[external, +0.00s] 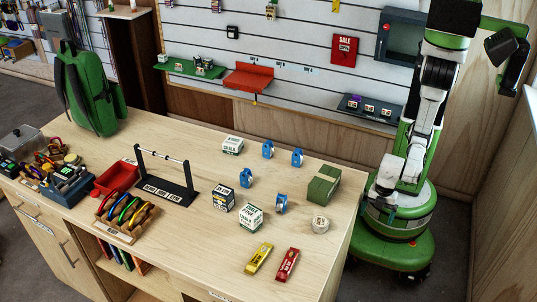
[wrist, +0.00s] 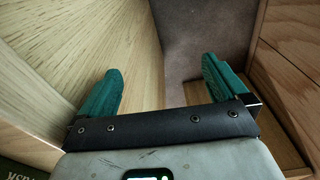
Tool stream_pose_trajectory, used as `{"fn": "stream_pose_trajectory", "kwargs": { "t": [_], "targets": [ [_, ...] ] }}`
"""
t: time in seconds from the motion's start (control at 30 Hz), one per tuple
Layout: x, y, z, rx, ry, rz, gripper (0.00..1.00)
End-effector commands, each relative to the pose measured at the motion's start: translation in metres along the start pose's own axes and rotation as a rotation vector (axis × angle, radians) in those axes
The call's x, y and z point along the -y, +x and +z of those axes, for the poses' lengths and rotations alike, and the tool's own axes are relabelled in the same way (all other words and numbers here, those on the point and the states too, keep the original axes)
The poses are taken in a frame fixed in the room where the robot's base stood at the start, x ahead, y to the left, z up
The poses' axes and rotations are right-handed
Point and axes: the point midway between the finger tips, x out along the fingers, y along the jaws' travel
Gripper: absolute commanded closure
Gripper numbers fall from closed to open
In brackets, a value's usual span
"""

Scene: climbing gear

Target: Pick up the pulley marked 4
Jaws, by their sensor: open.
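Several blue pulleys stand on the wooden counter in the external view: one at the back left (external: 268,149), one at the back right (external: 297,157), one at the front left (external: 246,178) and one at the front right (external: 281,203). Their marks are too small to read, so I cannot tell which is 4. My gripper (wrist: 163,85) shows in the wrist view with its two green fingers wide apart and nothing between them. My arm is raised at the right, away from the pulleys. No pulley shows in the wrist view.
White chalk boxes (external: 250,216), a dark box (external: 223,199), a green box (external: 323,185) and a tape roll (external: 320,225) stand near the pulleys. Yellow (external: 259,258) and red (external: 287,264) packets lie in front. A black rack (external: 166,188) stands left. The counter (external: 330,260) has bare front-right room.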

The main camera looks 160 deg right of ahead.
Motion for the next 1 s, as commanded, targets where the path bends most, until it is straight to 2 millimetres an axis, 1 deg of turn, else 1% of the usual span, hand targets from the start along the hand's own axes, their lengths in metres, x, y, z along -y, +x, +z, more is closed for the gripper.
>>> {"fn": "stream_pose_trajectory", "kwargs": {
  "t": [0.07,0.43,0.63,0.7,0.77,0.87,0.9,0.97,1.0],
  "targets": [
    [0.000,0.000,0.000,0.000,0.000,0.000,0.02],
    [0.000,0.000,0.000,0.000,0.000,0.000,0.37],
    [0.000,0.000,0.000,-0.001,0.000,0.000,0.37],
    [0.000,0.001,-0.007,-0.016,0.008,0.005,0.37],
    [-0.002,0.002,-0.021,-0.053,0.030,0.017,0.37],
    [-0.004,0.001,-0.066,-0.168,0.100,0.050,0.37],
    [-0.005,-0.003,-0.089,-0.231,0.138,0.062,0.37],
    [-0.005,-0.010,-0.126,-0.332,0.199,0.076,0.37],
    [-0.004,-0.018,-0.149,-0.401,0.239,0.081,0.37]
  ]
}}
